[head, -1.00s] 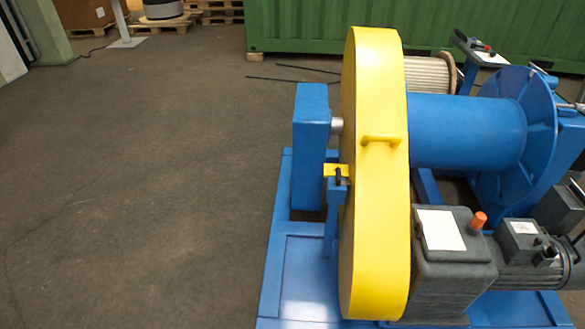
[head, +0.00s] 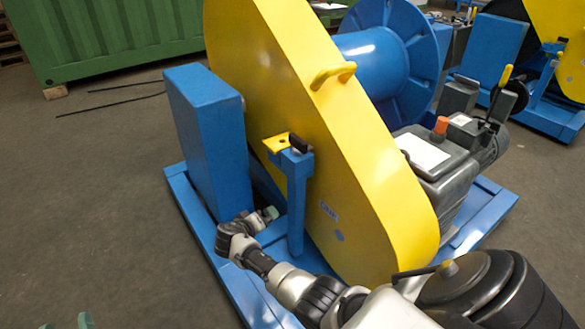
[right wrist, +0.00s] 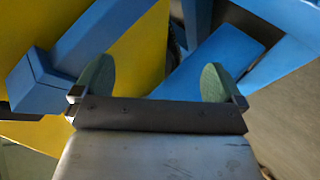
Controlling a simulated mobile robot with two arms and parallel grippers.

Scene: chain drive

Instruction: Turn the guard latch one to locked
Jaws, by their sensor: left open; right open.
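The guard latch is a small black handle (head: 300,144) on top of a blue post (head: 297,200), beside a yellow tab (head: 277,143) on the yellow chain guard (head: 300,90). I cannot tell its exact turn angle. My right gripper (head: 268,214) is low, left of the post and below the latch, not touching the latch. In the right wrist view its green fingertips (right wrist: 156,82) are apart with nothing between them. The post (right wrist: 75,60) and yellow guard (right wrist: 140,50) are beyond them. Only the green fingertips of my left gripper (head: 85,321) show, at the bottom left edge.
A blue upright block (head: 208,135) stands left of the latch on the blue base frame (head: 185,190). A yellow handle (head: 333,75) sticks out of the guard. A grey gearbox (head: 430,160) is behind it. Open floor (head: 80,200) lies left.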

